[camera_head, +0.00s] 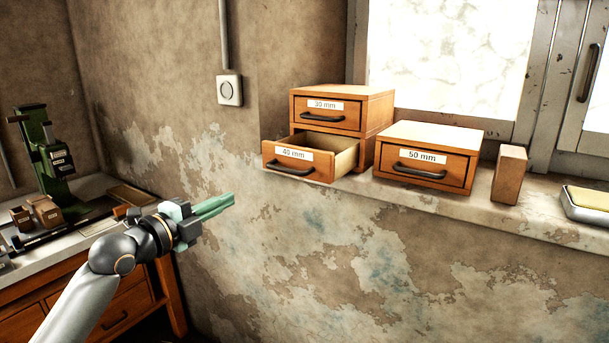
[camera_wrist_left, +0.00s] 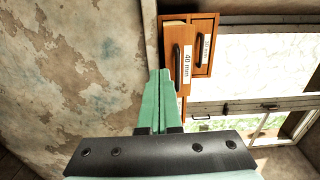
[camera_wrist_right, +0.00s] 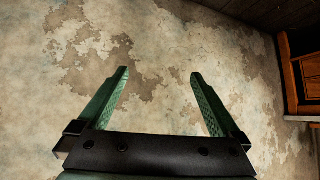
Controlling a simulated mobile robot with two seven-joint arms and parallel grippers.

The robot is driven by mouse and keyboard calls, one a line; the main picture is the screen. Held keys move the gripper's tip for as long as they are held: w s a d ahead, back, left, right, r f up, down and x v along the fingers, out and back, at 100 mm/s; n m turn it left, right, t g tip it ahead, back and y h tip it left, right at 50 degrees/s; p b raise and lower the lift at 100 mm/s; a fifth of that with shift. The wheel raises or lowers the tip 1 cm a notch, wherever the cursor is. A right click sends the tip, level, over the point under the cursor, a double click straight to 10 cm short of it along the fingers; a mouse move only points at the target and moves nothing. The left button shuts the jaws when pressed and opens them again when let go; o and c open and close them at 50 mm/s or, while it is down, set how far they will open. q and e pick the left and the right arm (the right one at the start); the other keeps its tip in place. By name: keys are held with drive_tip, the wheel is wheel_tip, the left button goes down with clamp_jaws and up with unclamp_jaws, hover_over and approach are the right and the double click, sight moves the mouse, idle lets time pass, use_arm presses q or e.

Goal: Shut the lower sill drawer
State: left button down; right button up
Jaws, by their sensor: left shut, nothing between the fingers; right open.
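The lower sill drawer (camera_head: 292,164), labelled 40 mm with a dark bar handle, is pulled out of its two-drawer wooden cabinet (camera_head: 379,114) on the window sill. Its open inside shows. The upper drawer (camera_head: 328,114), labelled 30 mm, is shut. My left gripper (camera_head: 231,200) is shut and empty, lower and left of the open drawer and apart from it in the head view. In the left wrist view the 40 mm drawer front (camera_wrist_left: 177,72) shows beyond the fingertips (camera_wrist_left: 159,72). My right gripper (camera_wrist_right: 156,72) is open and empty, facing the bare wall.
A single 50 mm drawer box (camera_head: 430,157), a wooden block (camera_head: 509,175) and a tray-like item (camera_head: 588,204) stand further right on the sill (camera_head: 455,205). A green press (camera_head: 48,160) stands on a bench at left. The wall below the sill is clear.

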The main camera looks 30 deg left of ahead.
use_arm(q)
drive_tip(key=w+d+p, duration=0.1)
drive_tip(key=w+p, duration=0.2)
drive_tip(key=w, duration=1.1)
drive_tip(key=shift+d+r, duration=0.15)
drive_tip(key=shift+r, duration=0.25)
use_arm(e)
drive_tip(key=shift+s+d+r, duration=0.3)
drive_tip(key=shift+d+r, duration=0.05)
drive_tip(key=shift+r, duration=0.2)
drive_tip(key=shift+s+d+r, duration=0.3)
drive_tip(key=shift+r, duration=0.25)
